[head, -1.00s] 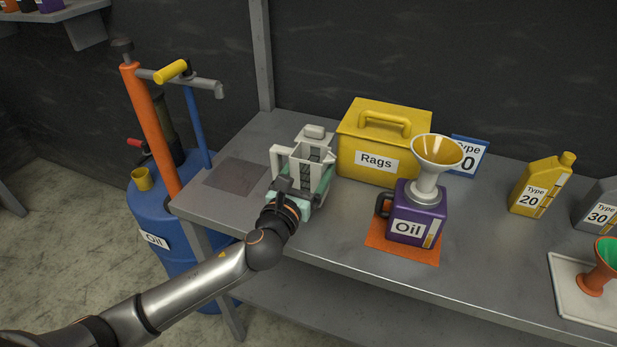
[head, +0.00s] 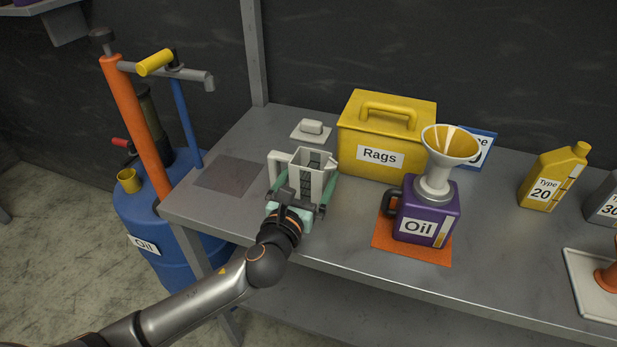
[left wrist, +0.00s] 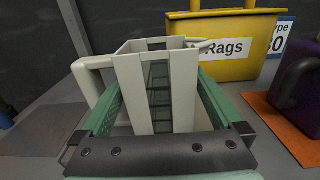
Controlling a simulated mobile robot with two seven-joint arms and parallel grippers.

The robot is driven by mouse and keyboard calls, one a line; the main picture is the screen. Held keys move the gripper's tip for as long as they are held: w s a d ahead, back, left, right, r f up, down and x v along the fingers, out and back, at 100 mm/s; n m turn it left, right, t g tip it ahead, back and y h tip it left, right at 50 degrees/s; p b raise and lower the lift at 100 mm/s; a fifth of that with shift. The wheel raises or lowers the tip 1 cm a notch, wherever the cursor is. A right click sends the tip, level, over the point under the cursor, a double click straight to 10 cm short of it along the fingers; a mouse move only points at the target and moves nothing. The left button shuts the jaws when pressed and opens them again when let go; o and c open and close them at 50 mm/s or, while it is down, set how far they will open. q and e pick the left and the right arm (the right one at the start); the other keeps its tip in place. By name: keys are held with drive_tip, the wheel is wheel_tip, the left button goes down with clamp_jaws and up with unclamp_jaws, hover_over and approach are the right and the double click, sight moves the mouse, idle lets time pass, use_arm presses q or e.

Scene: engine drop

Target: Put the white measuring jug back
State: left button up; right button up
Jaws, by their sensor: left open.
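The white measuring jug (head: 313,176) stands upright on the grey workbench, left of the yellow rags box. It has dark panels down its near side and a handle at its left. It also fills the middle of the left wrist view (left wrist: 183,92). My left gripper (head: 302,198) is open, with its green fingers on either side of the jug's body. In the left wrist view a gap shows beside the right finger; the left finger is close to the handle. The jug's foot is hidden behind the gripper. My right gripper is not in view.
A white lid-like piece (head: 311,132) lies behind the jug. A dark square patch (head: 229,174) on the bench to the left is bare. The rags box (head: 385,137) and purple oil can (head: 427,212) with a funnel (head: 437,180) stand to the right. A blue drum (head: 165,235) stands left of the bench.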

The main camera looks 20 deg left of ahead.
use_arm(q)
drive_tip(key=shift+f+b, duration=0.3)
drive_tip(key=shift+b, duration=0.2)
drive_tip(key=s, duration=1.1)
drive_tip(key=shift+s+a, duration=0.1)
drive_tip(key=shift+a, duration=0.3)
drive_tip(key=shift+s, duration=0.65)
